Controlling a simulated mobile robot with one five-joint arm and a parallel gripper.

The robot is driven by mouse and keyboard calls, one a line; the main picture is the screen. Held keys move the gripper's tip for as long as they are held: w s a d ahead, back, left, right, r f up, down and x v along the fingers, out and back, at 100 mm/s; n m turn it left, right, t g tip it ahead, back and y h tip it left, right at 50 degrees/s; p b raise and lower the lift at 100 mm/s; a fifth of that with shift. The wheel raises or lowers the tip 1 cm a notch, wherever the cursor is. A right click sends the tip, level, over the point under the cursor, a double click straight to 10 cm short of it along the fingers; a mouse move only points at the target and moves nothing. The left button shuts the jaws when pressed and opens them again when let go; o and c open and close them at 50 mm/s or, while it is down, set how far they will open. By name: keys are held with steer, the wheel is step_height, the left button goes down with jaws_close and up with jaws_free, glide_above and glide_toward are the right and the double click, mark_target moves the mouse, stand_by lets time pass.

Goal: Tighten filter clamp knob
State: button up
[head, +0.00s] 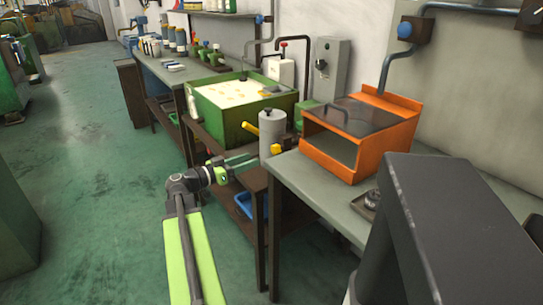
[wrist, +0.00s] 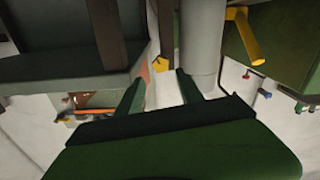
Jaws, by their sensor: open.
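A grey filter cylinder (head: 271,133) stands between the green tank and the workbench, and it also shows in the wrist view (wrist: 201,38). A small yellow knob (head: 275,149) sits low at its side; in the wrist view a yellow lobed knob (wrist: 160,65) shows beside the cylinder. A yellow lever handle (head: 249,127) sticks out at the cylinder's other side, also seen in the wrist view (wrist: 244,36). My gripper (head: 254,159) is open and empty, left of the cylinder. In the wrist view, the yellow knob appears beyond the gap between its fingertips (wrist: 160,88).
A green tank (head: 220,125) of pale fluid stands behind the gripper. An orange hood (head: 375,158) sits on the grey workbench (head: 300,178) at right. A grey switch box (head: 328,68) is on the wall. Green floor (head: 85,150) at left is clear.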

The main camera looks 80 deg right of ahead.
mark_target(274, 152)
steer(key=x, duration=1)
steer(key=shift+s+d, duration=0.1)
steer(key=shift+s, duration=0.05)
jaws_close()
steer(key=shift+a+f, duration=0.1)
steer(key=shift+a, duration=0.4)
steer(key=shift+d, duration=0.4)
